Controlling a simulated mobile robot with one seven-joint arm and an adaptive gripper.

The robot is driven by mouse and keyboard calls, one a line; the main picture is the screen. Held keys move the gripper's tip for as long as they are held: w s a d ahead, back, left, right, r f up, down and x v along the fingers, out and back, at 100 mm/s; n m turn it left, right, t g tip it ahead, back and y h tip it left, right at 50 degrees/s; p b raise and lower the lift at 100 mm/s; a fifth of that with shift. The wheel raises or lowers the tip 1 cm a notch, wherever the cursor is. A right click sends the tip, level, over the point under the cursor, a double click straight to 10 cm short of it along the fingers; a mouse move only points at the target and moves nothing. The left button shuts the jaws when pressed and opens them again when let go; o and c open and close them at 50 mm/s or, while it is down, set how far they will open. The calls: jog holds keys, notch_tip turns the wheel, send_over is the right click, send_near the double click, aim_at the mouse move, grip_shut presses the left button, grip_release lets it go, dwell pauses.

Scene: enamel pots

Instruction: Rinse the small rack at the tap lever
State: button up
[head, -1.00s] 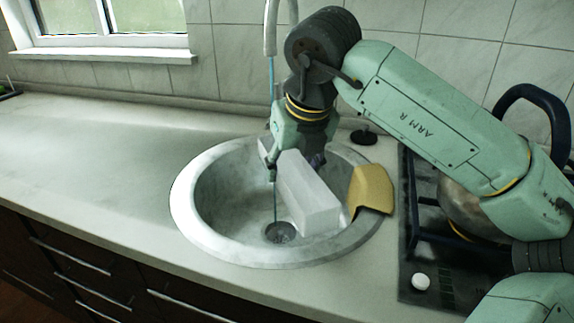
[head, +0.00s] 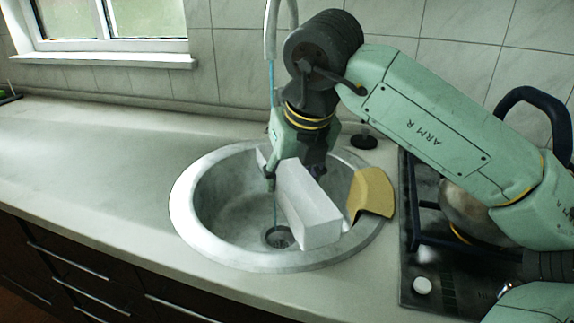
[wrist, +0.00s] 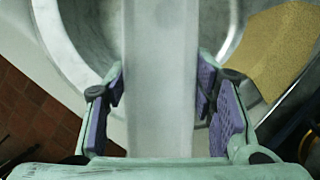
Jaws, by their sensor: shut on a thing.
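The small rack (head: 303,198) shows as a long, plain pale-grey box shape, slanting over the right half of the round sink (head: 190,215). My gripper (head: 293,175) points down and is shut across its far part; in the wrist view my gripper (wrist: 160,98) has a purple pad on each side of the rack (wrist: 162,60). A thin bluish stream runs under the tap (head: 270,35) behind my gripper, and a thin streak shows lower down above the drain (head: 278,237). A dark knob (head: 364,140), possibly the tap lever, stands behind the sink.
A yellow cloth or sponge sheet (head: 372,192) lies over the sink's right rim. A hob (head: 425,265) with a metal kettle or pot (head: 462,212) stands at right, partly behind my arm. The counter (head: 90,150) left of the sink is clear.

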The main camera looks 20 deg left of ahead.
jog(key=shift+r, duration=0.1)
dwell(0.5)
jog(key=shift+s+d+r+p, duration=0.2)
jog(key=shift+s+r, duration=0.4)
jog(key=shift+s, duration=0.1)
jog(key=shift+s+d+r+p, duration=0.15)
jog(key=shift+s+r+p, duration=0.1)
jog(key=shift+s+r, duration=0.4)
jog(key=shift+s+d+r+p, duration=0.2)
jog(key=shift+s+r, duration=0.3)
jog(key=shift+s, duration=0.3)
jog(key=shift+s+r, duration=0.15)
jog(key=shift+s, duration=0.15)
